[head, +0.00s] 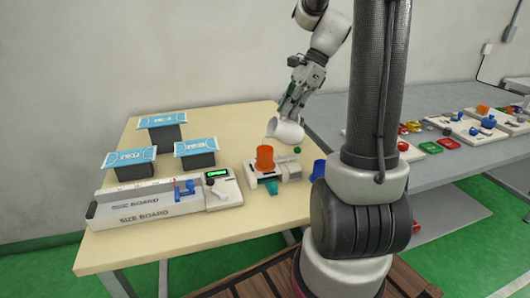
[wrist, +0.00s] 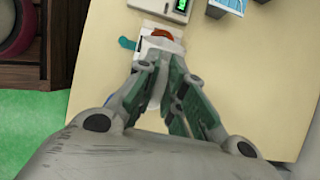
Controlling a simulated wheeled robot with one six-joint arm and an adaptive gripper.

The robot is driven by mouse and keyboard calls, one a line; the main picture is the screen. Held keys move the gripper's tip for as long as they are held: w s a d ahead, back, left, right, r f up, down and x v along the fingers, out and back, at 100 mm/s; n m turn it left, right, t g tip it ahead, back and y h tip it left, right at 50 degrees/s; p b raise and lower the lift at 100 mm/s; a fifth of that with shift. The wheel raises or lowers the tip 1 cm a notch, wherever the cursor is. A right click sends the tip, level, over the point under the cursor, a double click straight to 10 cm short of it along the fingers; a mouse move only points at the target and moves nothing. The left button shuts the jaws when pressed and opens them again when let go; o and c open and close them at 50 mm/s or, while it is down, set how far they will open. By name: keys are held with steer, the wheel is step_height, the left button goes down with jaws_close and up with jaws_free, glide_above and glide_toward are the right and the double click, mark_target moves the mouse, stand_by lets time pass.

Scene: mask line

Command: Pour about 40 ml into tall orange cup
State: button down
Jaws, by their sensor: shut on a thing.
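The tall orange cup (head: 265,158) stands upright on a small light-coloured device on the table. My gripper (head: 283,113) is shut on a white pitcher (head: 286,131), held above and to the right of the cup. The pitcher is tilted, its lower edge close to the cup's upper right. In the wrist view my gripper (wrist: 162,85) has its fingers on the white pitcher (wrist: 160,47), and a bit of orange (wrist: 160,33) shows just beyond it. I cannot see the pitcher's contents, any stream, or the liquid level inside the cup.
Several blue-topped blocks (head: 127,157) stand at the back left. A blue cup (head: 318,170) is at the right, partly hidden by my column. A grey table (head: 425,100) holds small parts.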

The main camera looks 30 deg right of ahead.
steer(key=shift+d+p, duration=0.3)
steer(key=shift+p, duration=0.05)
stand_by(0.6)
steer(key=shift+a+f+h+p, duration=0.15)
steer(key=shift+a+h+p, duration=0.3)
steer(key=shift+h, duration=0.25)
stand_by(0.9)
steer(key=shift+d, duration=0.1)
steer(key=shift+s+d+f+y, duration=0.1)
steer(key=shift+s+d+y, duration=0.05)
steer(key=shift+d+y, duration=0.4)
steer(key=shift+s+d+f+y, duration=0.1)
steer(key=shift+d+y, duration=0.35)
steer(key=shift+y, duration=0.1)
steer(key=shift+d+f+t+y, duration=0.2)
steer(key=shift+f+t+y, duration=0.1)
steer(key=shift+y, duration=0.2)
steer(key=shift+r+y, duration=0.2)
steer(key=shift+y, duration=0.1)
steer(key=shift+s+d+y, duration=0.1)
steer(key=shift+d+y, duration=0.15)
steer(key=shift+y, duration=0.05)
steer(key=shift+s+d+f+t+y+b, duration=0.15)
steer(key=shift+d+f+y+b, duration=0.15)
steer(key=shift+y, duration=0.2)
steer(key=shift+w+d+f+t+y+b, duration=0.1)
steer(key=shift+d+f+t+y, duration=0.1)
steer(key=shift+f+y, duration=0.25)
steer(key=shift+d+r+y, duration=0.2)
steer(key=shift+y, duration=0.05)
